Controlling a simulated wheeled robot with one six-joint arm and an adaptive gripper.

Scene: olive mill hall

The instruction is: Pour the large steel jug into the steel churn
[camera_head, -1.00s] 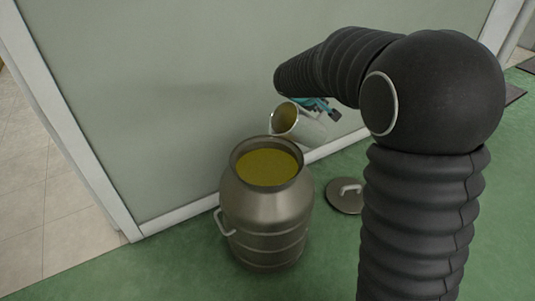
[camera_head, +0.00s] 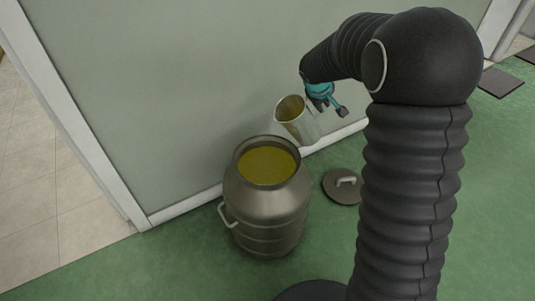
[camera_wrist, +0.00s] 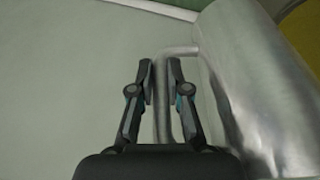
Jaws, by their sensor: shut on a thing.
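The steel churn (camera_head: 268,212) stands upright on the green floor, its mouth open and yellow-green liquid (camera_head: 267,166) high inside. The large steel jug (camera_head: 303,127) is just behind and right of the churn's mouth, above rim height, tilted a little to the left. Some yellow-green liquid shows inside the jug. My gripper (camera_head: 326,104) is at the jug's right side. In the wrist view my gripper (camera_wrist: 161,92) has its fingers on both sides of the jug's handle (camera_wrist: 162,110), with the jug's body (camera_wrist: 255,90) to the right.
A round lid (camera_head: 343,187) with a handle lies on the floor right of the churn. A pale wall panel (camera_head: 180,100) stands close behind churn and jug. Dark mats (camera_head: 500,82) lie at the far right. Green floor (camera_head: 180,265) is clear at front left.

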